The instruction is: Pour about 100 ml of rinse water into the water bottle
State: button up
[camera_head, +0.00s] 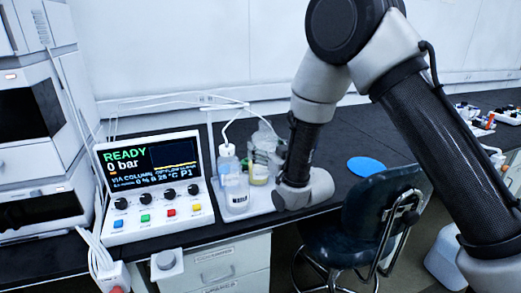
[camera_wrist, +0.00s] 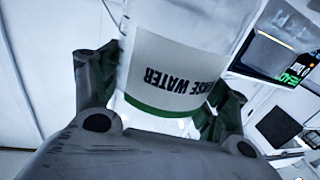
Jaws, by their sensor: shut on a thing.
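My gripper (camera_wrist: 163,92) is shut around a clear bottle (camera_wrist: 175,65) in the wrist view. The bottle has a white label with a green band; the label reads upside down, with "SE WATER" legible. Its mouth is out of view. In the head view my wrist hides the fingers. Several bottles stand or show near it: one with a bluish label and a tube into its top (camera_head: 228,160), a clear one with a white label in front (camera_head: 237,193), and one with a yellowish band (camera_head: 259,168). Their labels are too small to read, so I cannot tell which is the water bottle.
The bottles are on a pale tray (camera_head: 262,207) at the bench edge. A control panel (camera_head: 152,185) reading READY, 0 bar stands left of it. Thin tubes arch above the bottles. A blue disc (camera_head: 367,166) lies on the dark bench (camera_head: 350,135); a chair (camera_head: 375,218) stands in front.

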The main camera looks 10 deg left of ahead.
jog(key=shift+s+a+f, duration=0.1)
jog(key=shift+s+a, duration=0.2)
jog(key=shift+a, duration=0.1)
jog(key=shift+s+a+f+n+g, duration=0.1)
jog(key=shift+a+f+n+g, duration=0.1)
jog(key=shift+f+n, duration=0.45)
jog(key=shift+a+f+n+g, duration=0.1)
jog(key=shift+a+f+n, duration=0.05)
jog(key=shift+f+n, duration=0.45)
jog(key=shift+r+n, duration=0.75)
jog(key=shift+r, duration=0.1)
jog(key=shift+s+a, duration=0.1)
jog(key=shift+r+n, duration=0.15)
jog(key=shift+n, duration=0.15)
jog(key=shift+a+r+n+h, duration=0.1)
jog(key=shift+r+n+h, duration=0.1)
jog(key=shift+n+h, duration=0.1)
